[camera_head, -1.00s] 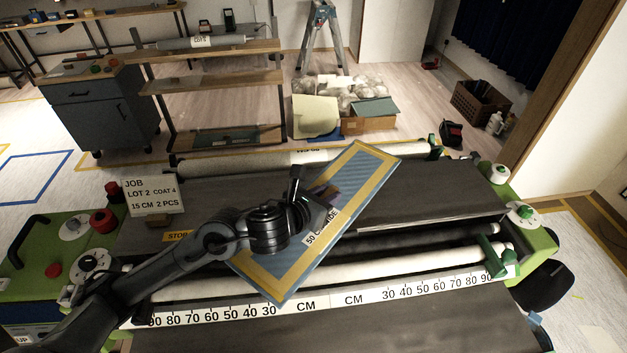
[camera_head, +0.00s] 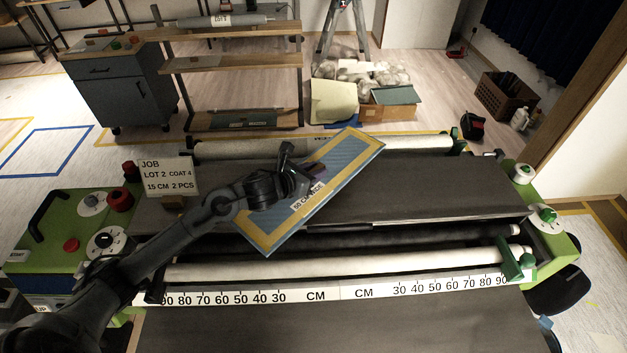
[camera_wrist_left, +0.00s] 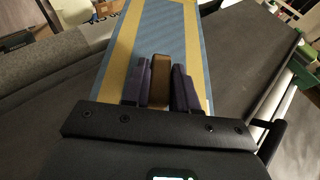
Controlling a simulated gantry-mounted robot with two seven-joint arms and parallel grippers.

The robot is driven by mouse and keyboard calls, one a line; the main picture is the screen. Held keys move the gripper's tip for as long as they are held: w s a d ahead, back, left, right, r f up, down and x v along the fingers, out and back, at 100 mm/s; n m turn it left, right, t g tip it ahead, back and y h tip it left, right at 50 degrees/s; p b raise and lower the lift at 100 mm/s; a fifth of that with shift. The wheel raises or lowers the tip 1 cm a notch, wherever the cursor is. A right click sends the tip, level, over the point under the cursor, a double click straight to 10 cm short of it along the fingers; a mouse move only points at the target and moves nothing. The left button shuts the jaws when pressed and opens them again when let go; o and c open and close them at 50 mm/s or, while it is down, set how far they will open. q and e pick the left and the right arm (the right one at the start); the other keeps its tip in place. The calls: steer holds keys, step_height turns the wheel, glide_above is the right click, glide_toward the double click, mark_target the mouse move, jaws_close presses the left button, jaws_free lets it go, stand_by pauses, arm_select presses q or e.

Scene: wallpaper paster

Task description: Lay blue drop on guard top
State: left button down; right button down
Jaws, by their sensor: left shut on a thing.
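The blue drop (camera_head: 335,172) is a flat blue sheet with a yellow border band and a white label that reads as a width. It slants over the dark guard top (camera_head: 440,195) of the green-sided machine; I cannot tell whether it touches it. My left gripper (camera_head: 308,174) is shut on a small brown grip piece (camera_wrist_left: 160,80) on the sheet, between dark pads. In the left wrist view the blue drop (camera_wrist_left: 193,50) stretches away beyond the fingers. My arm hides part of the sheet. My right gripper is not in view.
A white roller (camera_head: 330,263) and a centimetre ruler (camera_head: 330,293) run along the front. Another pale roller (camera_head: 410,143) lies behind. A job sign (camera_head: 168,177) stands at left, near red knobs. The guard top's right half is clear.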

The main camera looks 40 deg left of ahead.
mark_target(284, 203)
arm_select(q)
steer(key=shift+a+f, duration=0.1)
steer(key=shift+f, duration=1.9)
steer(key=shift+f, duration=0.15)
steer(key=c, duration=0.9)
jaws_free()
steer(key=v, duration=1)
steer(key=shift+v, duration=1)
